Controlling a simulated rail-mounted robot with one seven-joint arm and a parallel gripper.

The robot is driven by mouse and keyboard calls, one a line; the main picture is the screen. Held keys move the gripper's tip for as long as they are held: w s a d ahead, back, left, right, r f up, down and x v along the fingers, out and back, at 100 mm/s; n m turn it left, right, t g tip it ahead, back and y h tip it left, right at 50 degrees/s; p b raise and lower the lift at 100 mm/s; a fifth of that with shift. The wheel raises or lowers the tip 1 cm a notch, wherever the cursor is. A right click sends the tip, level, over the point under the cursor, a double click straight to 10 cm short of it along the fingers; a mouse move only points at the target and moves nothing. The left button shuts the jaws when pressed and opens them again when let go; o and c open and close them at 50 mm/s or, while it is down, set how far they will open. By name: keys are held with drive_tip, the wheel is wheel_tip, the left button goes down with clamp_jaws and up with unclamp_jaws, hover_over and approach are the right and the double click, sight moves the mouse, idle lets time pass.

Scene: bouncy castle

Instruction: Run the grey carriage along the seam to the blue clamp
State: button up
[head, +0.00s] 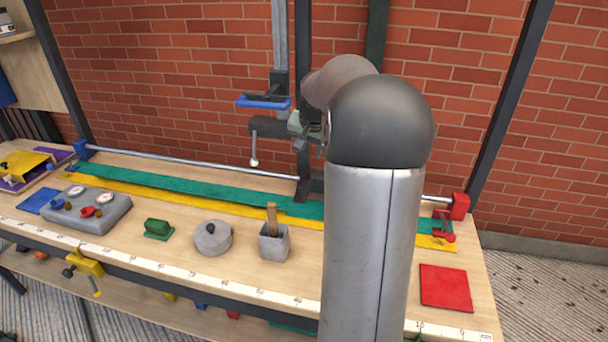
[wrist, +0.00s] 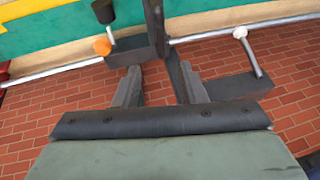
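The dark grey carriage (head: 309,187) sits on the steel rail, right of the rail's middle, with an upright post and a side arm bearing a white-knobbed lever (head: 254,150). The blue clamp (head: 82,150) is at the rail's far left end. My gripper (head: 300,124) is up by the carriage's post, partly hidden behind my arm in the head view. In the wrist view, the fingers of my gripper (wrist: 160,85) stand apart, with the carriage's post (wrist: 174,72) between or just beyond them, nearer the right finger. I cannot tell whether they touch it.
Green (head: 180,189) and yellow (head: 200,201) strips lie along the rail. A red clamp (head: 460,206) is at the right end. A grey control box (head: 100,215), a round grey weight (head: 212,238) and a grey cup (head: 274,243) stand in front. The rail (head: 190,161) left of the carriage looks clear.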

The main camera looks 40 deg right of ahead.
sight(303, 177)
drive_tip(key=p+x, duration=0.1)
drive_tip(key=x, duration=1.3)
drive_tip(key=shift+w+f+p, duration=0.15)
drive_tip(key=shift+f+p, duration=0.05)
drive_tip(key=shift+p, duration=0.2)
clamp_jaws()
